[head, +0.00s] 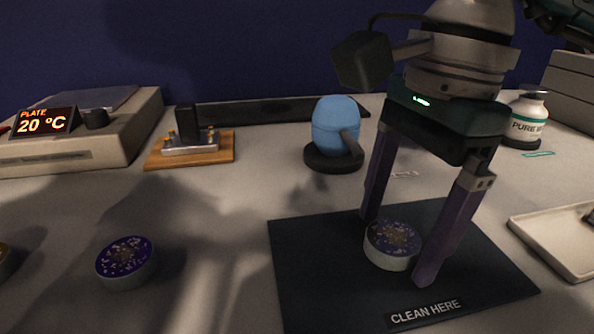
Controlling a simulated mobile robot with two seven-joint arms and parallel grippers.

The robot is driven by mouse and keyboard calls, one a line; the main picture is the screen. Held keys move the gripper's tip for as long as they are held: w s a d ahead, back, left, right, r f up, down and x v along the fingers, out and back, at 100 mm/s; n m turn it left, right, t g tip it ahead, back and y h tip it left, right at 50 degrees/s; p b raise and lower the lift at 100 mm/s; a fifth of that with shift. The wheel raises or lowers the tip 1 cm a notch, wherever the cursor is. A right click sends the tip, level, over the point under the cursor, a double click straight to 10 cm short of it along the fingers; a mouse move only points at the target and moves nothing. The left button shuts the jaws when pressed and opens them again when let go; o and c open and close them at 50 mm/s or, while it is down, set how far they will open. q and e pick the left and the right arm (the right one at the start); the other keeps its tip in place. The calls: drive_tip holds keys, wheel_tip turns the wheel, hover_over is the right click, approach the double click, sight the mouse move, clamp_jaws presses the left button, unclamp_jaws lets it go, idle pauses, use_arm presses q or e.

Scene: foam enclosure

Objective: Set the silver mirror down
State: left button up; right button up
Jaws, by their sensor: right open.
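A round disc with a pale silver side and a speckled purple top, which looks like the silver mirror (392,246), lies flat on the dark "CLEAN HERE" mat (310,285). My right gripper (397,250) reaches down over it from the upper right. Its two long fingers are spread open, one at the back left of the disc and one at its right. The fingertips are low, near the mat; I cannot tell whether either touches the disc. My left gripper is not in view.
A similar speckled disc (125,258) lies on the bench at left. A hot plate (130,115) reads 20 °C. Behind are a wooden-based fixture (218,150), a blue blower bulb (336,122) and a white bottle (527,118). A pale tray (560,248) stands right of the mat.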

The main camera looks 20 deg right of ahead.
sight(409, 232)
drive_tip(key=shift+r, duration=0.2)
wheel_tip(409, 232, up, 12)
drive_tip(key=d+p, duration=0.1)
drive_tip(key=shift+d+p, duration=0.2)
drive_tip(key=shift+p, duration=0.1)
drive_tip(key=shift+f, duration=0.1)
idle(0.7)
